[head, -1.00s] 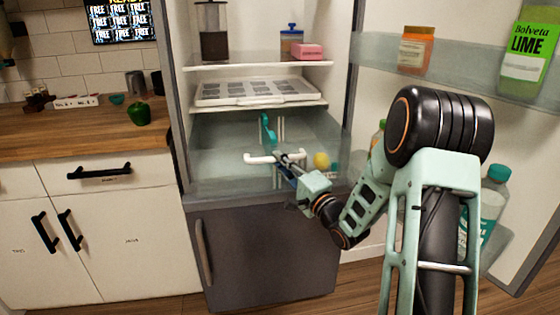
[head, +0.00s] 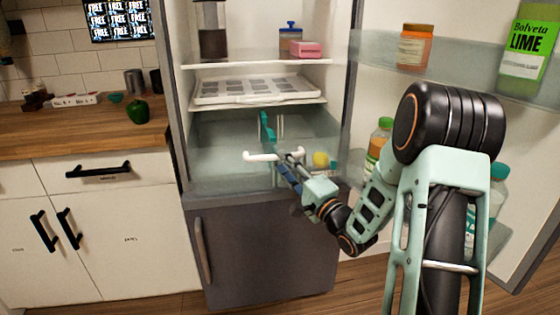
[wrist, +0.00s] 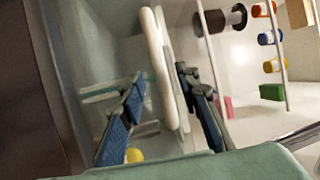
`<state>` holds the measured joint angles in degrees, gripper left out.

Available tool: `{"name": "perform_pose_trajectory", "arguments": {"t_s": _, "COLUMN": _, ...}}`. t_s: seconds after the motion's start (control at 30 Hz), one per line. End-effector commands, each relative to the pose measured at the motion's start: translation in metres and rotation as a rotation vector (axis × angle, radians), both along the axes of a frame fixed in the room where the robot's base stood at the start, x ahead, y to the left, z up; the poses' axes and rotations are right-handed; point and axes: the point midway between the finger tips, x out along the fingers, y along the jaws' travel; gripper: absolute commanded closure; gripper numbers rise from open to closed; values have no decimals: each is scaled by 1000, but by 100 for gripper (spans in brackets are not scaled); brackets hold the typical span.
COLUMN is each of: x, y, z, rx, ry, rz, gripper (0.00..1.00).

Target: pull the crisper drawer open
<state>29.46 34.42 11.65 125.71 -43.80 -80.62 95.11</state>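The crisper drawer (head: 225,170) is a clear bin low in the open fridge, with a white bar handle (head: 262,156) across its front. It looks shut. In the wrist view the handle (wrist: 155,60) runs between my two fingers. My gripper (head: 283,166) is at the right half of the handle. Its blue-padded fingers (wrist: 160,95) are apart, one on each side of the bar. The right one is close to the bar; a gap shows on the left. Whether either touches is unclear. A yellow round item (head: 320,159) and a teal item (head: 267,128) show through the drawer.
The fridge door stands open at right, with an orange jar (head: 415,46) and a lime bottle (head: 527,50) on its shelf. A white tray (head: 257,88) lies above the drawer. A dark lower door (head: 250,255) is shut below. Wooden counter (head: 70,130) stands left.

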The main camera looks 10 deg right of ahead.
Motion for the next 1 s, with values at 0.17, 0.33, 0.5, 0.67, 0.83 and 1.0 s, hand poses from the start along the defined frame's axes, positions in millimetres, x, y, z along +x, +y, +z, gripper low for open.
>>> {"name": "perform_pose_trajectory", "arguments": {"t_s": 0.17, "x": -37, "y": -17, "z": -7, "rx": 1, "ry": 2, "rz": -5, "gripper": 70}}
{"name": "perform_pose_trajectory", "arguments": {"t_s": 0.33, "x": -66, "y": -29, "z": -13, "rx": 1, "ry": 2, "rz": -4, "gripper": 70}}
{"name": "perform_pose_trajectory", "arguments": {"t_s": 0.5, "x": -82, "y": -35, "z": -16, "rx": 1, "ry": 1, "rz": -2, "gripper": 70}}
{"name": "perform_pose_trajectory", "arguments": {"t_s": 0.67, "x": -86, "y": -36, "z": -16, "rx": 0, "ry": -1, "rz": 0, "gripper": 70}}
{"name": "perform_pose_trajectory", "arguments": {"t_s": 0.83, "x": -86, "y": -36, "z": -16, "rx": 0, "ry": -1, "rz": 0, "gripper": 70}}
{"name": "perform_pose_trajectory", "arguments": {"t_s": 1.0, "x": -78, "y": -38, "z": -13, "rx": -36, "ry": 8, "rz": -17, "gripper": 70}}
